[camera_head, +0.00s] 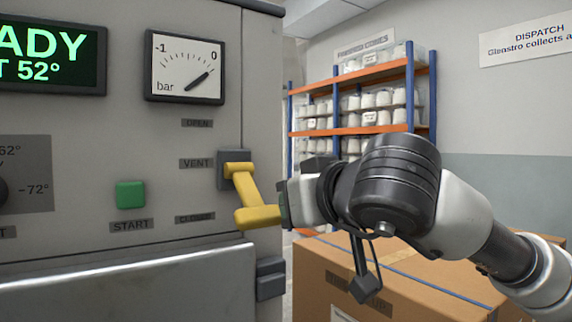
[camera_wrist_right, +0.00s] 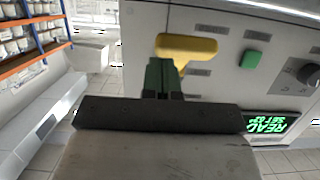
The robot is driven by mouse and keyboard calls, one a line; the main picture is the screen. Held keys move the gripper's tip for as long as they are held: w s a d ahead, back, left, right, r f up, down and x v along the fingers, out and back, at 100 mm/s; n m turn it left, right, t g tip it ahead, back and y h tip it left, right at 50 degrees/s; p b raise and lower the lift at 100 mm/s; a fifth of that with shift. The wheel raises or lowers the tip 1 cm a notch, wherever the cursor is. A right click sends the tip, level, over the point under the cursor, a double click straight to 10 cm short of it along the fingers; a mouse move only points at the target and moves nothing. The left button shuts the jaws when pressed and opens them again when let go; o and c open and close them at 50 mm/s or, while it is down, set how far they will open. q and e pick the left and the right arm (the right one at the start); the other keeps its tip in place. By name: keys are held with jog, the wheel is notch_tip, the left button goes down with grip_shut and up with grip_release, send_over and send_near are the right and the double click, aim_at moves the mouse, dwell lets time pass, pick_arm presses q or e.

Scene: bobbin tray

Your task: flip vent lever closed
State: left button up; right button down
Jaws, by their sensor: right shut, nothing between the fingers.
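The yellow vent lever (camera_head: 246,190) sits on a grey mount on the machine's front panel. Its arm slopes down from the pivot, and its crossbar handle (camera_head: 257,217) is level with the CLOSED label (camera_head: 195,218), below the VENT label. The OPEN label (camera_head: 198,123) is above. My right gripper (camera_head: 284,206) is at the right end of the handle. In the right wrist view, its dark green fingers (camera_wrist_right: 164,76) are together, right at the yellow handle (camera_wrist_right: 187,47); whether they touch it I cannot tell. My left gripper is out of view.
A green START button (camera_head: 130,194) and a pressure gauge (camera_head: 185,67) are on the panel left of the lever. A grey latch block (camera_head: 270,278) juts out below. A cardboard box (camera_head: 400,275) stands under my right arm. Shelves (camera_head: 360,130) are behind.

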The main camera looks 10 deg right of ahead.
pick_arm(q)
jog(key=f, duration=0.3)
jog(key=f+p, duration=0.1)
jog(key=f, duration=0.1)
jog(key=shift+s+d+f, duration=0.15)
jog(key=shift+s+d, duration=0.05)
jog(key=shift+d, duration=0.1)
pick_arm(e)
jog(key=r+v, duration=0.1)
jog(key=v, duration=1.1)
jog(key=shift+s+d, duration=0.1)
